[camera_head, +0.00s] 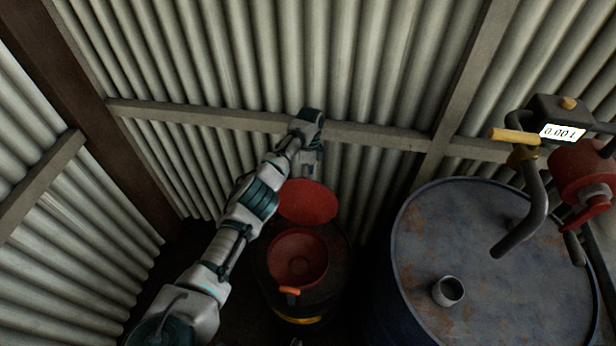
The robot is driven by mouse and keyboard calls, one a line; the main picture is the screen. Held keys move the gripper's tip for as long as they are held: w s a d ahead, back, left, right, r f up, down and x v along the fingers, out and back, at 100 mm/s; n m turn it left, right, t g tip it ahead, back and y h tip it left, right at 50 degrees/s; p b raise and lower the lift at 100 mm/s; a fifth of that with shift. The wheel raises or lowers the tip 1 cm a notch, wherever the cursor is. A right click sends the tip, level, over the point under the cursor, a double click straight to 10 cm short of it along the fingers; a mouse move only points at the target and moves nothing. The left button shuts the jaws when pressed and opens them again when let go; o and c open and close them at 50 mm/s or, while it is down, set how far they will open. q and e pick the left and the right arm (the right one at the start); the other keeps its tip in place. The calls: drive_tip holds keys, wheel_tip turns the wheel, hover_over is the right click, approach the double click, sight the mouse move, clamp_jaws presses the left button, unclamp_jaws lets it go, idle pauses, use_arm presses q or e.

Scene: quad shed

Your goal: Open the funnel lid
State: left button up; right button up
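The red funnel (298,262) sits on top of a dark drum (268,292), with its round bowl exposed and an orange tab (289,291) at its front. The red funnel lid (308,200) stands raised at the back of the funnel, clear of the bowl. My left arm comes in from the lower left and bends over at the wall. My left gripper (311,163) points down just behind the upper edge of the lid. Its fingertips are partly hidden, and I cannot tell whether they touch the lid. My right gripper is not clearly visible.
A large rusty blue drum (467,248) stands to the right, with a small open spout (448,291) on top. A pump nozzle with a meter (562,131) and a red pump body (583,172) hang above it. Corrugated walls with beams (205,115) close in behind and left.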

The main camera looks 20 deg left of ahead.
use_arm(q)
drive_tip(key=shift+s+a+f, duration=0.15)
drive_tip(key=shift+s+f, duration=0.2)
drive_tip(key=shift+f, duration=0.15)
drive_tip(key=shift+r, duration=0.4)
drive_tip(key=shift+c, duration=0.2)
drive_tip(key=v, duration=0.2)
drive_tip(key=s+v, duration=0.1)
drive_tip(key=v, duration=0.5)
drive_tip(key=shift+s+r, duration=0.35)
drive_tip(key=shift+r, duration=0.15)
drive_tip(key=c, duration=0.5)
drive_tip(key=shift+d+r, duration=0.65)
drive_tip(key=shift+r, duration=0.15)
drive_tip(key=shift+a+f, duration=0.1)
drive_tip(key=shift+a, duration=0.15)
